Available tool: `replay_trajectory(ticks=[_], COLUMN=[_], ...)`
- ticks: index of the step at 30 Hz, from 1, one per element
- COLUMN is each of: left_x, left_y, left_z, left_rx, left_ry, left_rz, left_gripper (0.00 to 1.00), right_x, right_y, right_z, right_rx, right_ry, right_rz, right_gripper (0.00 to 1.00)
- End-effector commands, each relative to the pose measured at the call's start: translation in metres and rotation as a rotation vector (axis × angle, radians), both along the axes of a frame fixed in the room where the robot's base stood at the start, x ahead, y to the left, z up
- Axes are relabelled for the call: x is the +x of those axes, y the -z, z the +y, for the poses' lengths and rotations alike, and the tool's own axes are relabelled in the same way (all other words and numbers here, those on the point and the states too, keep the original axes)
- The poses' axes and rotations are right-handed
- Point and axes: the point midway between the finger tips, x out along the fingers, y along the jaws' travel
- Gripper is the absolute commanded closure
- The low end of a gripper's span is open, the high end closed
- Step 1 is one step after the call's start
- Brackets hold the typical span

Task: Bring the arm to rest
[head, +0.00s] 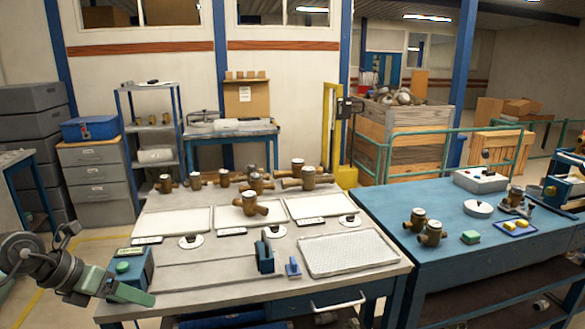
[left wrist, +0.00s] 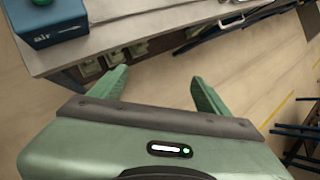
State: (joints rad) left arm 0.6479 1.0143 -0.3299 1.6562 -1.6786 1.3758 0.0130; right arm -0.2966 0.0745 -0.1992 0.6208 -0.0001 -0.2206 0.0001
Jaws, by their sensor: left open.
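My left gripper (head: 116,296) is at the lower left of the head view, by the front left corner of the grey workbench (head: 185,290). In the left wrist view my left gripper (left wrist: 158,82) has its two green fingers spread apart. Nothing is between them but a view of the floor and the bench's edge. The blue air box (head: 130,270) with a green button stands on the bench corner close by the gripper. It also shows at the top left of the left wrist view (left wrist: 48,22). My right gripper is not in view.
The bench carries several brass meters (head: 250,205), white trays (head: 172,221), a perforated tray (head: 350,254) and a blue fixture (head: 264,256). A blue table (head: 465,235) stands to the right with more meters. Open floor (left wrist: 155,85) lies in front of the bench.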

Motion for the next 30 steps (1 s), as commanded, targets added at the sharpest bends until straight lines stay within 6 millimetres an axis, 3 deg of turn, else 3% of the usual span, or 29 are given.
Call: replay_trajectory(ticks=[5,10,13,16,20,23,26,30], left_x=[0.014,0.033,0.042,0.036,0.005,-0.034,-0.081,-0.161], left_y=[0.039,0.092,0.155,0.229,0.320,0.386,0.445,0.518], left_z=[-0.044,-0.076,-0.077,-0.062,-0.042,-0.033,-0.028,-0.030], left_rx=[-0.315,-0.732,-1.037,-1.249,-1.385,-1.427,-1.433,-1.392], left_ry=[-0.055,-0.253,-0.529,-0.843,-1.204,-1.459,-1.698,-2.018], left_rz=[0.051,0.132,0.216,0.290,0.370,0.426,0.477,0.542], left_gripper=[0.23,0.23,0.23,0.23,0.23,0.23,0.23,0.23], right_x=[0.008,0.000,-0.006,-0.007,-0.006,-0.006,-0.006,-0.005], right_y=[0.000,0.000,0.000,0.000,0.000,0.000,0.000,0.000], right_z=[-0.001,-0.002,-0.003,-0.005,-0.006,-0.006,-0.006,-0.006], right_rx=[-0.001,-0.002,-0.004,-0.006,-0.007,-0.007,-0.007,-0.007], right_ry=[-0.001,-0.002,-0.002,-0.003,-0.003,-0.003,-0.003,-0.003], right_rz=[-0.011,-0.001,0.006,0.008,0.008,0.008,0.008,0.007], right_gripper=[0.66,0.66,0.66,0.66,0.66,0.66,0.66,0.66])
